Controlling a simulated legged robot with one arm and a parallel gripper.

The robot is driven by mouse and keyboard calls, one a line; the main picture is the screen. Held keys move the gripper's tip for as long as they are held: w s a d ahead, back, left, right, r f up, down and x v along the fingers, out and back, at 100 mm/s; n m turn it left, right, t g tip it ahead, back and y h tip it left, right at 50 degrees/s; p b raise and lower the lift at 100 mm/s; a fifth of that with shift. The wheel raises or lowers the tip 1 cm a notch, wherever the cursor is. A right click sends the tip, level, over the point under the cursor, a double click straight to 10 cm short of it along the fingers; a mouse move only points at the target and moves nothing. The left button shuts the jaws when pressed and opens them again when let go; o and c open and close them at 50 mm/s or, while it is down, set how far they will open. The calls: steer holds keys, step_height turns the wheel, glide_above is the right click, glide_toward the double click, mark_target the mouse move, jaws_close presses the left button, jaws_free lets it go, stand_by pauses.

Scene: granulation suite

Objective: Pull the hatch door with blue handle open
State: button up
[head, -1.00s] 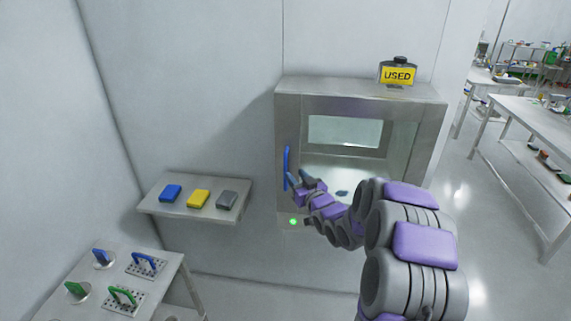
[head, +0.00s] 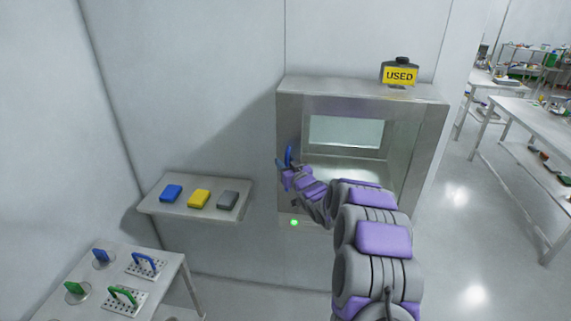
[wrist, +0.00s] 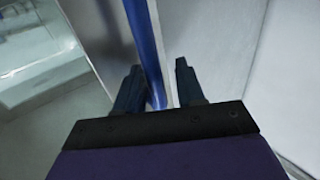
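The hatch (head: 290,95) is a steel box on the wall with a window-like front. The blue handle (head: 289,154) stands upright on the left side of its front; my arm hides its lower part. My gripper (head: 282,165) is at this handle. In the wrist view, the blue handle (wrist: 142,35) runs down between the two fingers of my gripper (wrist: 158,66). The fingers are apart, one on each side, with a visible gap on the right. Whether the left finger touches the handle is unclear. The door does not look visibly swung out.
A bottle labelled USED (head: 400,74) stands on top of the hatch. A wall shelf (head: 185,213) at left holds blue, yellow and grey blocks. A table (head: 180,262) with handled plates is at lower left. Open floor (head: 445,230) lies at right.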

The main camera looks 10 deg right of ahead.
steer(key=shift+d, duration=0.1)
steer(key=shift+c, duration=0.3)
steer(key=shift+d, duration=0.15)
steer(key=c, duration=0.3)
jaws_close()
